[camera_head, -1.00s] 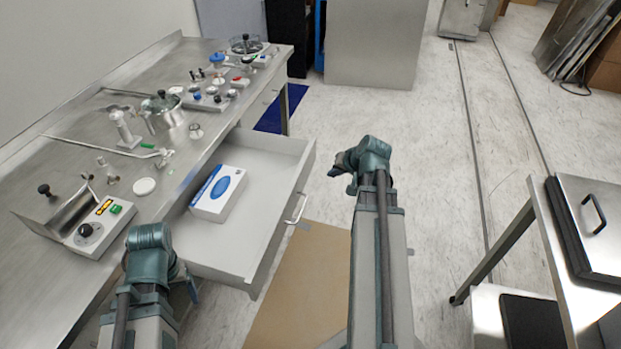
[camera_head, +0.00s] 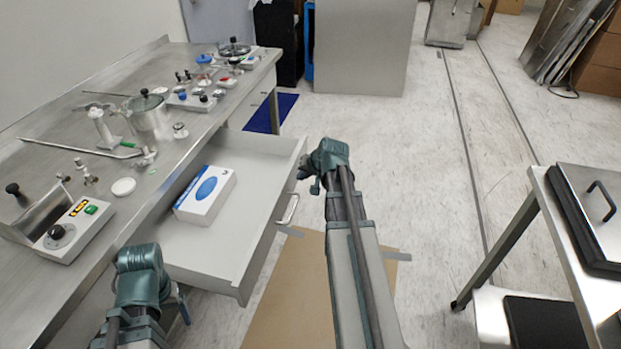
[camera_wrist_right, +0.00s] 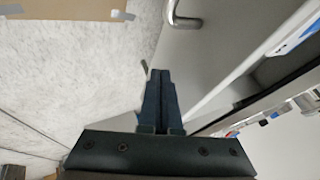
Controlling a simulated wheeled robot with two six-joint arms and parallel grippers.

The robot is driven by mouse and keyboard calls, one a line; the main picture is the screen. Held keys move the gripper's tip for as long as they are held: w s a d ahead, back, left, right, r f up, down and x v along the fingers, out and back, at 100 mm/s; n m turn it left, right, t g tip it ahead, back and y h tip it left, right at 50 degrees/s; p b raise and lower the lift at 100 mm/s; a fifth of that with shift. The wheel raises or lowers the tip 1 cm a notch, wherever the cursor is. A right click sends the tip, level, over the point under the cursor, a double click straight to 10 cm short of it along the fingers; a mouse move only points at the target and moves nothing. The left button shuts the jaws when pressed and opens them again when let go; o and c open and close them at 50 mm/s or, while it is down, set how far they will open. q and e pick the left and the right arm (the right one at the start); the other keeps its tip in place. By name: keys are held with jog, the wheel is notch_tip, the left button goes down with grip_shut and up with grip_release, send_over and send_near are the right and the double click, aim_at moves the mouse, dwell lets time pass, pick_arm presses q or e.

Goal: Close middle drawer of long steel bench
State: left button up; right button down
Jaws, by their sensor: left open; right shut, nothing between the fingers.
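The middle drawer (camera_head: 222,262) of the long steel bench (camera_head: 62,112) stands pulled out, with a metal handle (camera_head: 288,209) on its front. The handle also shows at the top of the right wrist view (camera_wrist_right: 186,20). A white and blue box (camera_head: 205,195) lies in the drawer. My right gripper (camera_head: 305,172) is at the outer side of the drawer front, near its far end; in the right wrist view its fingers (camera_wrist_right: 160,78) are shut and empty, beside the drawer front. My left gripper (camera_head: 183,303) is partly hidden behind its arm, low beside the near side of the drawer.
Lab equipment, including a control box (camera_head: 75,230) and a steel pot (camera_head: 146,112), stands on the bench top. A brown sheet (camera_head: 290,285) lies on the floor below the drawer. A cart (camera_head: 590,285) stands at the right, with open floor between.

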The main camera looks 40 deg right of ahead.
jog(key=shift+w+a, duration=0.1)
dwell(0.3)
jog(key=w+a, duration=0.6)
jog(key=w, duration=0.2)
jog(key=w+a, duration=1.4)
jog(key=w, duration=0.1)
jog(key=shift+w, duration=0.35)
jog(key=shift+w+a+r, duration=0.1)
jog(key=shift+w+a, duration=0.5)
